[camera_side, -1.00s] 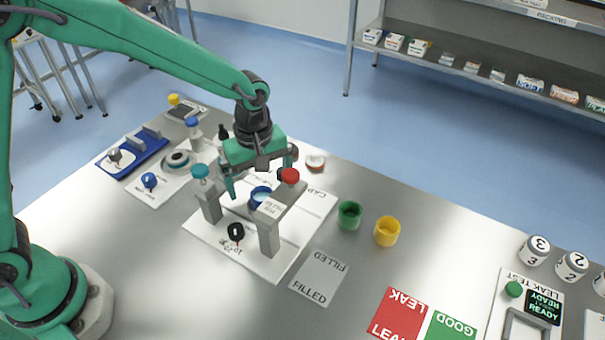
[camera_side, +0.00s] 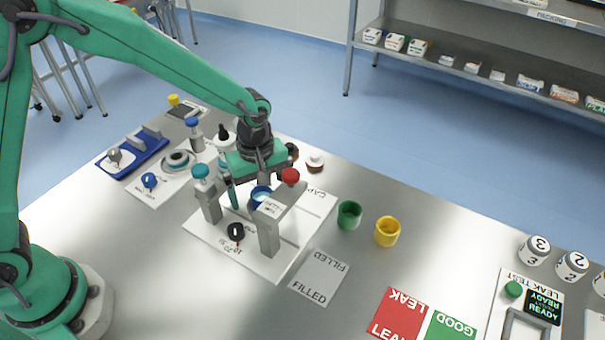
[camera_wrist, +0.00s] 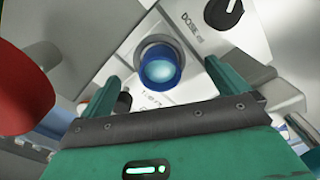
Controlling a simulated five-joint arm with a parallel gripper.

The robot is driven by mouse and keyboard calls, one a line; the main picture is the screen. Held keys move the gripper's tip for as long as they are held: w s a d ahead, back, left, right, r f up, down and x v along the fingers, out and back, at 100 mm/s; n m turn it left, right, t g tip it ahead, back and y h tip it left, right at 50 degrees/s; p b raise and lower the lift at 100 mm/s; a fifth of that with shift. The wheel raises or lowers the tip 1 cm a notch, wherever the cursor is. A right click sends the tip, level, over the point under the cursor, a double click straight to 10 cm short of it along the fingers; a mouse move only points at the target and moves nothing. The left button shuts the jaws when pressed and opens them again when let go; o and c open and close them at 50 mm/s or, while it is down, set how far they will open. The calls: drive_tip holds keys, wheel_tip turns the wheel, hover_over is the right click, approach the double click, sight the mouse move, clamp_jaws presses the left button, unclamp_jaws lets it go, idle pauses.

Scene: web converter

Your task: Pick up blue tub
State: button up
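The blue tub (camera_side: 259,193) stands upright on the white station plate, partly hidden behind a grey post and its white label in the side view. In the wrist view the tub (camera_wrist: 160,66) has a dark blue rim and a pale blue inside, and sits between my two green fingers. My gripper (camera_wrist: 163,74) is open, with a gap on both sides of the tub. In the side view my gripper (camera_side: 257,188) is low over the tub from above. Its left finger shows beside the tub; the other finger is mostly hidden behind the red knob.
A black dial (camera_side: 236,232) is on the plate's front. Green (camera_side: 349,214) and yellow (camera_side: 387,231) tubs stand to the right. The front-left table is clear.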

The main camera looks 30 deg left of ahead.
drive_tip(key=c, duration=1.7)
drive_tip(key=shift+r, duration=0.15)
drive_tip(key=shift+r, duration=2.85)
